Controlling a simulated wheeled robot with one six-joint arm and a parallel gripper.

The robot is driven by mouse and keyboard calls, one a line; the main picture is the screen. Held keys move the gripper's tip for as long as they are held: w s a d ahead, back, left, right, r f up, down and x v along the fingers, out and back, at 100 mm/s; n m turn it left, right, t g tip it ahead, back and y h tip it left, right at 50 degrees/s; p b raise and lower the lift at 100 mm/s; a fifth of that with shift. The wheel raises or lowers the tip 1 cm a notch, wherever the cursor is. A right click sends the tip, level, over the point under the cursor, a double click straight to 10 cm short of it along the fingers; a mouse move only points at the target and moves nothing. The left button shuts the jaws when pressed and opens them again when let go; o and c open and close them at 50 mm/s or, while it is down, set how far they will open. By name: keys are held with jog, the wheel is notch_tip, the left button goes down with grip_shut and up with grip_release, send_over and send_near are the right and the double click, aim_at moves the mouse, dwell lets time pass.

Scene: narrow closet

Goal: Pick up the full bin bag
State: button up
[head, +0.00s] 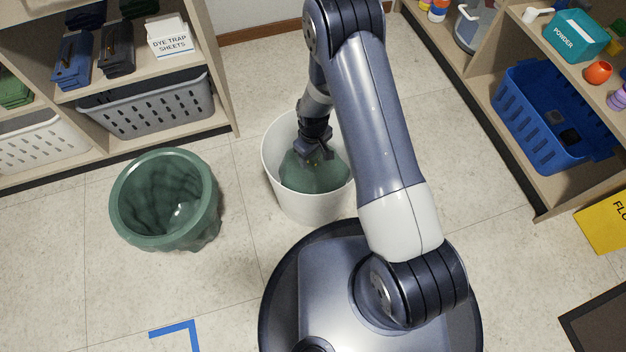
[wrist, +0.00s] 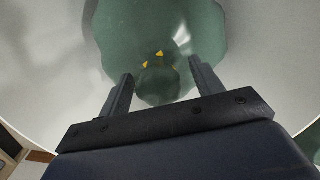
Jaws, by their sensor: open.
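The full bin bag (head: 314,173) is green and sits inside a white bin (head: 303,207). In the wrist view my gripper (wrist: 158,82) is open, one finger on each side of the knot. Whether the fingers touch the bag cannot be told. My arm hides part of the bin's right rim.
A second bin (head: 165,205), lined with a green bag and looking empty, stands to the left. Shelves with a grey basket (head: 150,100) are at the left. Shelves with a blue basket (head: 550,120) are at the right. A yellow sign (head: 602,220) is at the right edge. Floor between is clear.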

grip_shut()
dwell(0.7)
jog(key=shift+r, duration=0.1)
